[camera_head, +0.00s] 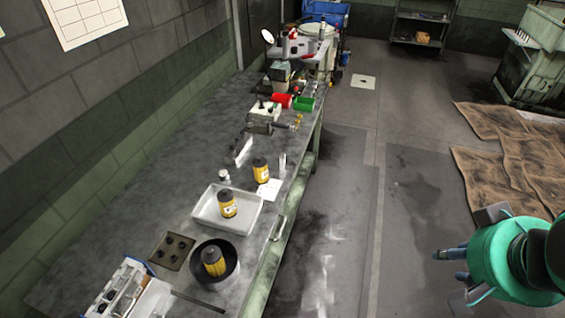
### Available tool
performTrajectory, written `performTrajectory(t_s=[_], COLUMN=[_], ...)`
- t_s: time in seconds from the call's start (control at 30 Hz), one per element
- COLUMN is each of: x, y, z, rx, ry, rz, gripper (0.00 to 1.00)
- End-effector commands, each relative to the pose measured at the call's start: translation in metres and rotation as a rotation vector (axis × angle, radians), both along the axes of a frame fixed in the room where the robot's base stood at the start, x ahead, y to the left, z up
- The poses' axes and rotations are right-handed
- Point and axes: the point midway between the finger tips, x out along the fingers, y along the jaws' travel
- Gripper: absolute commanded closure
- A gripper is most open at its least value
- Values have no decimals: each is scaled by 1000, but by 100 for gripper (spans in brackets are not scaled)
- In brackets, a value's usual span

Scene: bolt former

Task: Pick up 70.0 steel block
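A slim, upright silver block (282,165) stands on the workbench, right of a yellow-black can. A longer pale metal block (240,151) lies farther back, and a short silver piece (224,175) stands left of the can. No marking is readable, so I cannot tell which is the 70.0 steel block. My gripper (457,265) is at the lower right, beside my teal arm, over the floor and well away from the bench. Its fingers are small and partly hidden, and I cannot tell their opening. I see nothing held in it.
The workbench (150,208) carries a white tray (250,224) with a can (227,204), a dark pan (232,281) holding another, and red (281,101) and green (303,104) bins. A wall runs along the left. The floor (345,225) between bench and arm is clear.

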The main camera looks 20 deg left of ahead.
Motion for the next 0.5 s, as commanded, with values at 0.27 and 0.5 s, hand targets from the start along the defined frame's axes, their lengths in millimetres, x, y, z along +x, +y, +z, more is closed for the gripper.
performTrajectory(t_s=[0.27, 0.5], x=[35, 90], y=[9, 27], z=[11, 24], rx=[2, 3], ry=[13, 27], rz=[5, 11], gripper=[66, 66])
